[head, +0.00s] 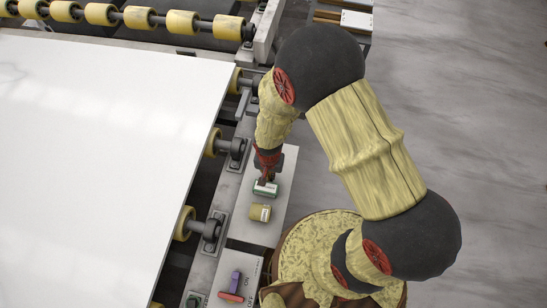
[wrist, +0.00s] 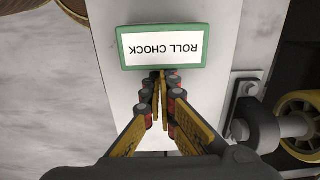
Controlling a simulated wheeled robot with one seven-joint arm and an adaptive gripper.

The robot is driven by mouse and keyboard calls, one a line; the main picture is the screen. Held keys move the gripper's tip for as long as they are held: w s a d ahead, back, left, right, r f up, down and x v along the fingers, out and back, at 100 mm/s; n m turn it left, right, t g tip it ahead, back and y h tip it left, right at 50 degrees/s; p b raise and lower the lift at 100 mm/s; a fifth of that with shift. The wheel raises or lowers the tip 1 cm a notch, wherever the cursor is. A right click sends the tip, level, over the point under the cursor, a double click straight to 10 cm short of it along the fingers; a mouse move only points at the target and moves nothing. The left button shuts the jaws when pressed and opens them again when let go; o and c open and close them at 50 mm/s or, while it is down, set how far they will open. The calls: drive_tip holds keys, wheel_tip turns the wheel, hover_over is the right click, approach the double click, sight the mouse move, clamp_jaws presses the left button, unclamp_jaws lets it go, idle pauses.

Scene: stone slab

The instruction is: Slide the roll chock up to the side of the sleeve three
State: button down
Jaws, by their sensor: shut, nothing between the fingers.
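The roll chock (head: 265,189) is a small green block with a white top label. It lies on the narrow grey plate; in the wrist view its label (wrist: 162,47) reads "ROLL CHOCK" upside down. A yellow sleeve (head: 260,212) with a pale label sits just below the chock in the head view, with a small gap between them. I cannot read its label, and it is not visible in the wrist view. My gripper (head: 264,180) is shut and empty at the chock's far side from the sleeve. Its fingertips (wrist: 159,74) are at the chock's edge; I cannot tell if they touch.
A big white slab (head: 100,150) lies on yellow rollers at left. A roller and bracket (head: 205,228) stand beside the plate. A panel with a purple-and-red switch (head: 233,287) lies below the sleeve. The plate around the chock is otherwise clear.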

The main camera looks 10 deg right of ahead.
drive_tip(key=shift+s+a, duration=0.25)
drive_tip(key=shift+s, duration=0.25)
drive_tip(key=shift+s+a, duration=0.2)
drive_tip(key=shift+s, duration=0.3)
drive_tip(key=shift+w, duration=0.1)
drive_tip(key=w, duration=0.1)
drive_tip(key=w+d, duration=0.1)
drive_tip(key=w, duration=0.2)
drive_tip(key=shift+d+r, duration=0.3)
drive_tip(key=shift+d, duration=0.05)
wheel_tip(320, 180, up, 9)
drive_tip(key=p, duration=0.2)
drive_tip(key=shift+s+r+p, duration=0.15)
drive_tip(key=shift+s+p, duration=0.05)
drive_tip(key=shift+p, duration=0.1)
